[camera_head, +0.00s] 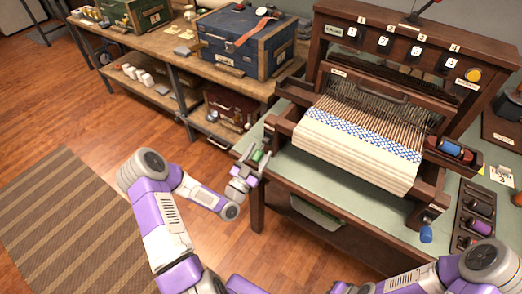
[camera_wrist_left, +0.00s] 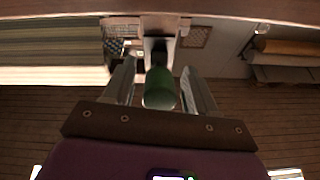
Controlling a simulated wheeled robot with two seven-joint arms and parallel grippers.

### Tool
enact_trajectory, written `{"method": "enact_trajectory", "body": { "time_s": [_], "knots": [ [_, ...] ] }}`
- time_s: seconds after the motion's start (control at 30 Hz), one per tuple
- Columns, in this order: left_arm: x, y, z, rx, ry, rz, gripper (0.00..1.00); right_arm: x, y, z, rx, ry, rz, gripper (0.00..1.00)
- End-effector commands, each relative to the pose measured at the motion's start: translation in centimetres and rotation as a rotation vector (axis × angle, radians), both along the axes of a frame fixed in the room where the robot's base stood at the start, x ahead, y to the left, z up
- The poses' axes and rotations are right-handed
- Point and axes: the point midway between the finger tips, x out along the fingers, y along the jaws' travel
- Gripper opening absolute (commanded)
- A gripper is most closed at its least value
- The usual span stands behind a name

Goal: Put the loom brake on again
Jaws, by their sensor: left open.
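The wooden loom (camera_head: 360,130) stands on a green-topped table, with cream cloth and a blue-patterned band stretched on it. A small green handle (camera_head: 258,156) sits at the loom's left front side; I take it for the brake lever. My left gripper (camera_head: 247,167) is at this handle. In the left wrist view, the green handle (camera_wrist_left: 160,90) lies between the two open fingers of the left gripper (camera_wrist_left: 158,82), with a gap visible at its right. Whether either finger touches it, I cannot tell. My right arm shows at the lower right, but its gripper is out of view.
A workbench (camera_head: 180,50) with a blue chest (camera_head: 245,40) stands behind at left. Open floor lies at left.

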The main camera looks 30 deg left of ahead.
Motion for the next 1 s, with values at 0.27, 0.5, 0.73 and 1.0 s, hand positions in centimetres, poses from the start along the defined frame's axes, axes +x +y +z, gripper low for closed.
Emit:
{"method": "enact_trajectory", "body": {
  "time_s": [0.27, 0.5, 0.73, 1.0],
  "knots": [
    [1.4, -0.1, 0.59, -0.001, 0.001, 0.0, 0.57, 0.02, 0.0, -0.1, 0.0, 0.0, 0.0, 0.0],
    [1.38, -0.12, 0.57, -0.001, 0.001, 0.0, 0.46, 0.02, 0.01, -0.09, 0.0, 0.0, 0.0, 0.0],
    [1.36, -0.12, 0.55, -0.001, 0.002, 0.0, 0.11, 0.02, 0.01, -0.09, 0.0, 0.0, 0.0, 0.0],
    [1.35, -0.12, 0.53, -0.001, 0.002, 0.0, 0.0, 0.02, 0.01, -0.08, 0.0, 0.0, 0.0, 0.0]
  ]
}}
